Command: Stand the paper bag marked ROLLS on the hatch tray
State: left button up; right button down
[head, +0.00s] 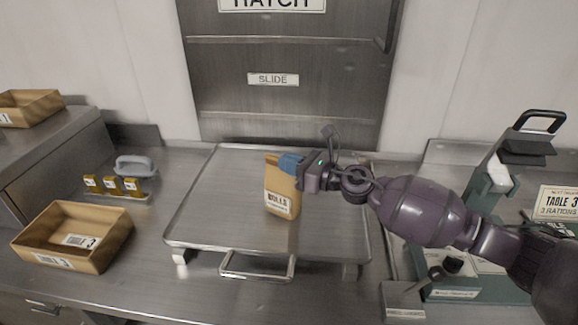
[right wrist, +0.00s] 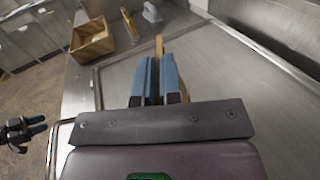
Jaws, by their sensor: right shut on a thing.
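The tan paper bag marked ROLLS (head: 279,203) is upright over the middle of the metal hatch tray (head: 335,215). My right gripper (head: 291,165) is shut on the bag's upper part, reaching in from the right. In the right wrist view the bag's edge (right wrist: 159,48) shows between the blue fingers (right wrist: 160,80). The bag's base looks at or very near the tray surface; I cannot tell whether it touches. My left gripper (right wrist: 36,126) shows small at the left of the right wrist view, away from the bag; its opening is unclear.
A green machine (head: 470,270) stands at right. The hatch door (head: 290,100) rises behind. The tray around the bag is clear.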

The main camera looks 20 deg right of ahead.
jog(key=shift+r, duration=0.15)
jog(key=shift+f, duration=0.2)
jog(key=c, duration=1.3)
grip_release()
jog(key=shift+c, duration=0.2)
jog(key=shift+o, duration=0.2)
jog(key=shift+r, duration=0.1)
jog(key=shift+r, duration=0.2)
jog(key=b+v, duration=0.2)
jog(key=v, duration=1)
jog(key=shift+b, duration=0.3)
